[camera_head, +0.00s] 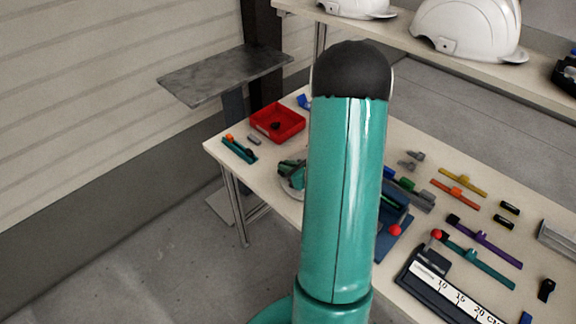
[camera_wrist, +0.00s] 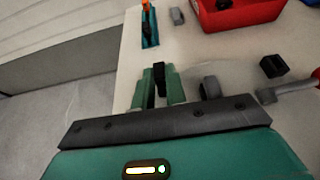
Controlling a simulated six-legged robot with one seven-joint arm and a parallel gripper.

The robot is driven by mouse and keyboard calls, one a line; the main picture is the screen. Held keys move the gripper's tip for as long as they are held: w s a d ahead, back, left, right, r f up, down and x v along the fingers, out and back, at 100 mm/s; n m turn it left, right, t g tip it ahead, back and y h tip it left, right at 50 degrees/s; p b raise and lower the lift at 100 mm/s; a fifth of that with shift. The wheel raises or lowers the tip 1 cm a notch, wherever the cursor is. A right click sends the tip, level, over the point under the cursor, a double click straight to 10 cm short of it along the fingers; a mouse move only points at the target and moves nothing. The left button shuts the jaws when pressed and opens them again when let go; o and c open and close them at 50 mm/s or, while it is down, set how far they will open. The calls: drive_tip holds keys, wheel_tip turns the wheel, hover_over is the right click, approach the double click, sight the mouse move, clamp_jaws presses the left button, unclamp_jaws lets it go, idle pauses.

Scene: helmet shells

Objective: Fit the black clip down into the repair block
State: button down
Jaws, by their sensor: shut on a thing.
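In the wrist view, my gripper (camera_wrist: 160,84) has its two teal fingers closed on a small black piece, which I take as the black clip (camera_wrist: 159,72). It is held over the pale table top; I cannot tell how far above. In the head view, my gripper (camera_head: 291,174) shows just left of my arm, and the clip in it is too small to make out. A black block (camera_wrist: 272,66) stands on the table to the right of my gripper, apart from it. I cannot tell whether it is the repair block. My arm hides the table's middle in the head view.
A red tray (camera_head: 277,123) with a dark piece in it lies near the far-left table corner. A teal rail (camera_head: 239,149) and a grey piece (camera_head: 254,139) are nearby. A red-knobbed rod (camera_wrist: 290,90) reaches in at right. Coloured rails and a ruler (camera_head: 450,290) crowd the right side.

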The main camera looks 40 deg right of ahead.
drive_tip(key=shift+r, duration=0.35)
drive_tip(key=shift+f, duration=0.4)
idle(1.5)
drive_tip(key=shift+r, duration=0.4)
drive_tip(key=shift+f, duration=0.4)
idle(1.5)
